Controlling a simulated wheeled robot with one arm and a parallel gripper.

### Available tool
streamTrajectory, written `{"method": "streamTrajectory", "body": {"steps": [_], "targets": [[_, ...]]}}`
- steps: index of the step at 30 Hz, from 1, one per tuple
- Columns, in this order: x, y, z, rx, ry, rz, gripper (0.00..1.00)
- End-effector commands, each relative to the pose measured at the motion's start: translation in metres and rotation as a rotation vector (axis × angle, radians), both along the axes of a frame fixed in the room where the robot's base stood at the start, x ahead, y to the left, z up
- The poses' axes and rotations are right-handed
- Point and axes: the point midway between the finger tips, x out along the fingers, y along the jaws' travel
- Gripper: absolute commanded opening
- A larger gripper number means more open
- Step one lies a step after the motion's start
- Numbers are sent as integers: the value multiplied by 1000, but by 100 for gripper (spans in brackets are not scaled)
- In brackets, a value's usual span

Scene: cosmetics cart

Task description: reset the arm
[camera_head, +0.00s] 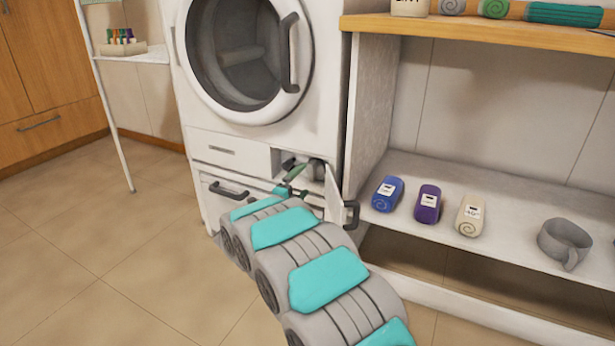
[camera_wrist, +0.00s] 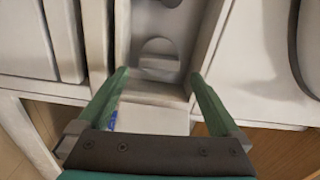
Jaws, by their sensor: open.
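My arm (camera_head: 318,280), grey with turquoise panels, reaches from the bottom right to the lower front of the white washing machine (camera_head: 245,140). My gripper (camera_head: 294,176) is at a small open compartment there and is partly hidden by the arm. In the wrist view my gripper (camera_wrist: 159,76) has its two green fingers spread wide, with nothing held between them. A pale recess (camera_wrist: 158,60) with a rounded shape inside lies ahead, between the fingertips. I cannot tell whether the fingers touch its walls.
A small white door (camera_head: 337,196) stands open right beside the gripper. Open tiled floor (camera_head: 110,255) lies to the left.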

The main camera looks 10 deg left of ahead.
Motion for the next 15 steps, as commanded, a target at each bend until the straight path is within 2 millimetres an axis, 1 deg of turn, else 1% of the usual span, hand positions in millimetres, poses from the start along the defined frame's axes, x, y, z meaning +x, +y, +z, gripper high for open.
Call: {"method": "streamTrajectory", "body": {"steps": [1, 3, 6, 15], "targets": [[-7, 3, 0, -1, 1, 1, 100], [-13, 5, -1, -2, 2, 0, 100], [-18, 6, -2, -2, 3, -1, 100], [-19, 6, -2, -1, 2, -1, 100]]}}
